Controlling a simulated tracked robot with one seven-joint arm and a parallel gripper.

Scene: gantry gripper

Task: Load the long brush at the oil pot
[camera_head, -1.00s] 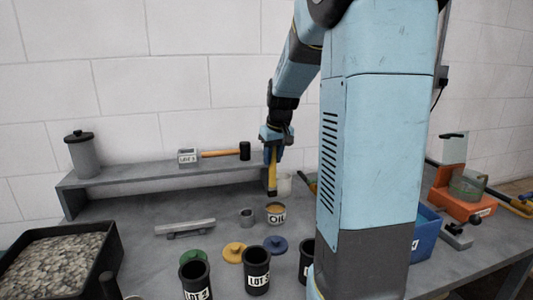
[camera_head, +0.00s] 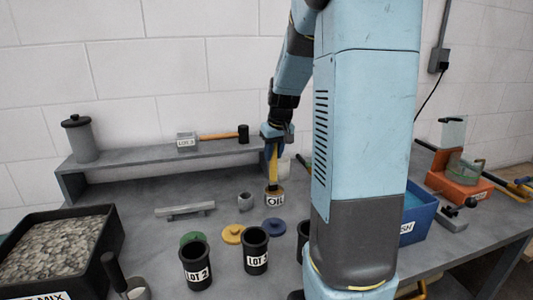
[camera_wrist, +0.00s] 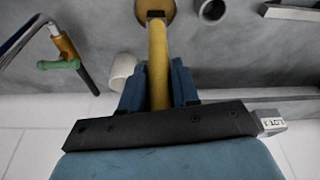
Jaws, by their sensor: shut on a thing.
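My gripper (camera_head: 274,137) is shut on the yellow handle of the long brush (camera_head: 272,165), which hangs down nearly upright. In the wrist view the brush (camera_wrist: 158,65) runs between the two blue fingers (camera_wrist: 158,88) towards the pot. The oil pot (camera_head: 274,199), with its OIL label, stands on the bench directly below. The dark brush head is at the pot's mouth. The wrist view shows the head over the round brown opening of the oil pot (camera_wrist: 168,8); how deep it sits cannot be told.
A small grey cup (camera_head: 245,201) stands left of the pot, and a white cup (camera_wrist: 122,70) is close by. Black lot pots (camera_head: 256,251) and coloured lids (camera_head: 232,234) lie in front. A shelf (camera_head: 150,166) with a mallet (camera_head: 225,135) is behind. A blue bin (camera_head: 420,215) stands right.

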